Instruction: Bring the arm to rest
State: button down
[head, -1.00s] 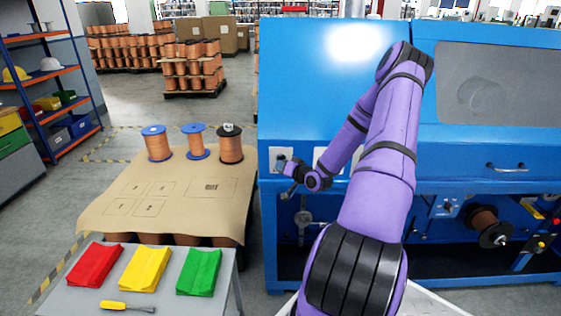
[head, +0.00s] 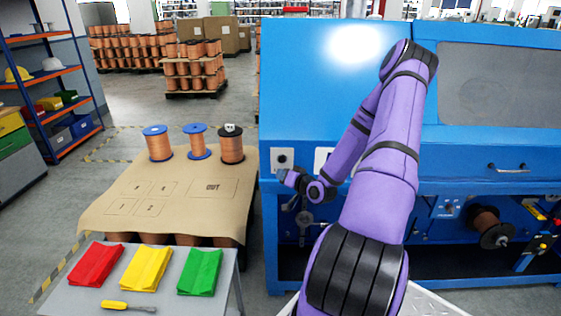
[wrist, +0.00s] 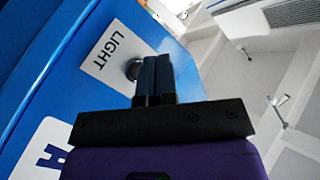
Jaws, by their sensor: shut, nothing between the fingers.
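My purple arm reaches forward to the blue machine (head: 310,80). My gripper (head: 284,175) is at the machine's left front, just below a white plate with a dark round knob (head: 282,159). In the wrist view the gripper (wrist: 153,62) has its two dark fingers together, with nothing seen between them. The plate there reads LIGHT (wrist: 108,50), and its round knob (wrist: 133,69) shows just beside the fingers, partly hidden by them. I cannot tell whether they touch.
A second lettered plate (wrist: 42,145) is near the LIGHT plate. In front, a grey table (head: 70,285) holds red, yellow and green cloths and a yellow-handled tool (head: 127,305). Floor is open farther left.

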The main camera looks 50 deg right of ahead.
dwell(0.3)
jog(key=a+r+n+g+h, duration=0.1)
jog(key=a+r+n+g, duration=0.25)
jog(key=a+r, duration=0.65)
jog(key=a+r+n+g+h, duration=0.1)
jog(key=a+r+n+g, duration=0.35)
jog(key=r, duration=0.85)
jog(key=s+a+r+g+y, duration=0.1)
jog(key=s+a+r, duration=0.5)
jog(key=s+a, duration=0.3)
jog(key=s+a+r+g+y, duration=0.2)
jog(key=s+a+r, duration=0.5)
jog(key=s, duration=0.6)
jog(key=shift+s+a, duration=0.35)
jog(key=shift+a, duration=0.8)
